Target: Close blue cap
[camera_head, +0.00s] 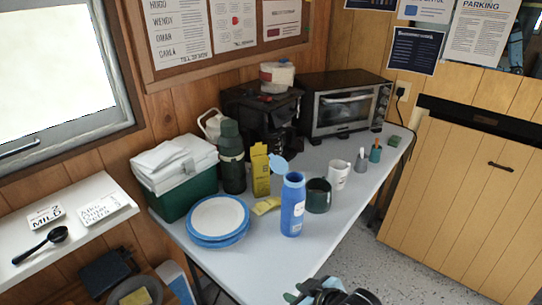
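A blue bottle (292,207) stands upright on the grey table (262,262), near its front edge. Its round, light blue cap (279,163) is flipped up and tilted to the left of the neck, so the bottle is open. My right gripper (297,291) shows at the bottom edge, in front of the table and well below the bottle. Its two fingertips look apart with nothing between them. It touches neither the bottle nor the cap. My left gripper is not in view.
A dark green mug (318,195) stands close to the bottle's right, with a white mug (338,175) behind. Blue-rimmed plates (218,217) lie to the left. A yellow carton (260,171), a green flask (231,157) and a cooler (181,192) stand behind. Table in front is clear.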

